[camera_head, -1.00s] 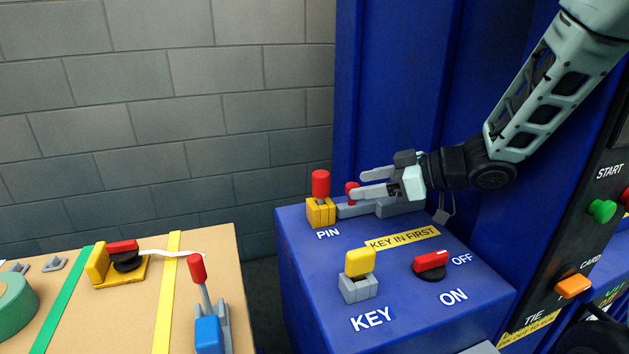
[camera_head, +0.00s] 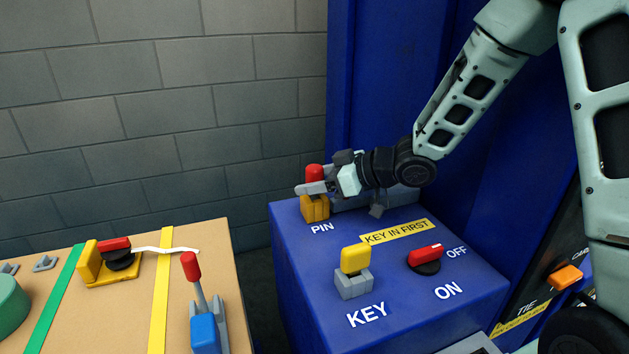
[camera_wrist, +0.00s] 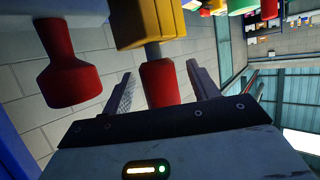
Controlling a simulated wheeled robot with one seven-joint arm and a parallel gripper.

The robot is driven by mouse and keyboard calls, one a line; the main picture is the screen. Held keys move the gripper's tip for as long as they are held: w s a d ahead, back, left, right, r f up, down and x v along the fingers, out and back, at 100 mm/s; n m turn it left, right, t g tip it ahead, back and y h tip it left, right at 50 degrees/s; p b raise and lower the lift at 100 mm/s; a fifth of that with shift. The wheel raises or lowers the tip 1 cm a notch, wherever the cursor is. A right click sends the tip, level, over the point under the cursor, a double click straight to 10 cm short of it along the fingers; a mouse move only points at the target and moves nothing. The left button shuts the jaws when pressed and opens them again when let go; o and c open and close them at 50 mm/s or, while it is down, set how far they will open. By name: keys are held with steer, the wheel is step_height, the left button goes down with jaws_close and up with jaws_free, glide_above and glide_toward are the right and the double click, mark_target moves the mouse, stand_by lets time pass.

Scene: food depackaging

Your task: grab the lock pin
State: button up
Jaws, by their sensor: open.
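The lock pin (camera_head: 314,173) has a red head and stands upright in a yellow block (camera_head: 315,208) by the PIN label, at the back left of the blue cabinet top. My gripper (camera_head: 312,188) is at the pin, with a finger crossing in front of its head. In the wrist view the red pin head (camera_wrist: 159,84) lies between the two spread fingers of my gripper (camera_wrist: 165,88), with the yellow block (camera_wrist: 145,22) beyond. The fingers are open, with gaps beside the head.
Another red knob (camera_wrist: 70,70) is close beside one finger in the wrist view. On the cabinet top (camera_head: 300,260) are a yellow key (camera_head: 355,258) in a grey holder and a red OFF/ON switch (camera_head: 425,254). A tan box (camera_head: 130,300) with a red-handled lever (camera_head: 192,268) stands left.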

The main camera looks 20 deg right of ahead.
steer(key=shift+x, duration=1)
steer(key=c, duration=1.1)
